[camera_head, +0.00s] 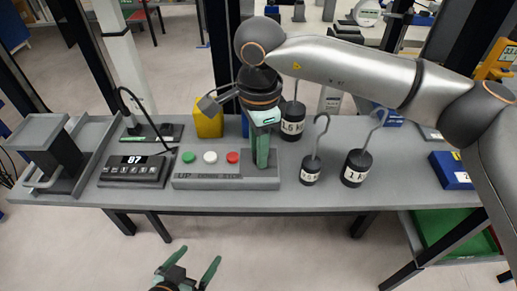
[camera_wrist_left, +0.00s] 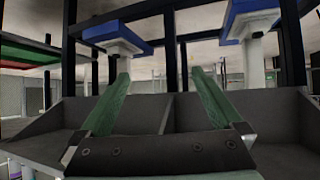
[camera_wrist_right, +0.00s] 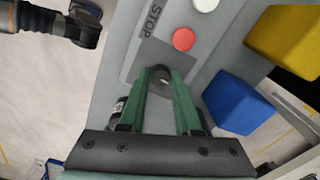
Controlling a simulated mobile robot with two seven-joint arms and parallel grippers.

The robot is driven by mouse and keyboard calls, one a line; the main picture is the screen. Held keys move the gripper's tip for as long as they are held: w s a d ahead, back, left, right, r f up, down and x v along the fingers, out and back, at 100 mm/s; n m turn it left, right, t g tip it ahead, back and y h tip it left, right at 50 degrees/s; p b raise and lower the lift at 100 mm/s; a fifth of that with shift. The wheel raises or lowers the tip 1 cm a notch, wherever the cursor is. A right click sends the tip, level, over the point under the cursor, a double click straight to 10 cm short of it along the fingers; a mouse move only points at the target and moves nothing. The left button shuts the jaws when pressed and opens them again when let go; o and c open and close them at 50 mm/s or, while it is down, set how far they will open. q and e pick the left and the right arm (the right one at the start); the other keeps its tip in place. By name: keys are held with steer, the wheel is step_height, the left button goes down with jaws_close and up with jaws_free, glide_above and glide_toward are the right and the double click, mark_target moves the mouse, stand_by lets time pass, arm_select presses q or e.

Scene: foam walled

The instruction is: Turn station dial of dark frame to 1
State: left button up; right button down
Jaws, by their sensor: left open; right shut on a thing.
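A grey control panel (camera_head: 215,181) lies on the grey table, with green (camera_head: 188,157), white (camera_head: 210,157) and red (camera_head: 232,157) buttons. The red button (camera_wrist_right: 183,39) also shows in the right wrist view, near the word STOP. My right gripper (camera_head: 262,165) points down at the panel's right end. In the right wrist view its green fingers are closed on a small dark dial (camera_wrist_right: 161,76), partly hidden between the fingertips. The dial's setting cannot be read. My left gripper (camera_head: 200,256) is open and empty, in front of the table edge.
Hooked weights (camera_head: 357,168) stand right of the panel; a yellow block (camera_head: 208,121) is behind it. A display box reading 87 (camera_head: 135,172) and a dark grey fixture (camera_head: 45,145) are at the left. A blue box (camera_head: 451,170) sits at the right.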

arm_select(q)
steer(key=shift+w+r, duration=0.45)
steer(key=shift+r, duration=0.1)
arm_select(e)
steer(key=shift+n, duration=0.7)
arm_select(q)
steer(key=shift+t, duration=0.3)
arm_select(e)
steer(key=c, duration=0.6)
jaws_free()
arm_select(q)
steer(key=shift+r, duration=0.1)
arm_select(e)
steer(key=shift+r, duration=0.35)
step_height(320, 180, up, 5)
steer(key=shift+f+p, duration=0.15)
steer(key=shift+p, duration=0.25)
arm_select(q)
steer(key=s+f, duration=0.1)
steer(key=s+f+g, duration=0.1)
steer(key=s+f+g+p, duration=0.1)
steer(key=shift+s+d, duration=0.1)
steer(key=shift+d, duration=0.15)
arm_select(e)
step_height(320, 180, up, 7)
steer(key=shift+s, duration=0.15)
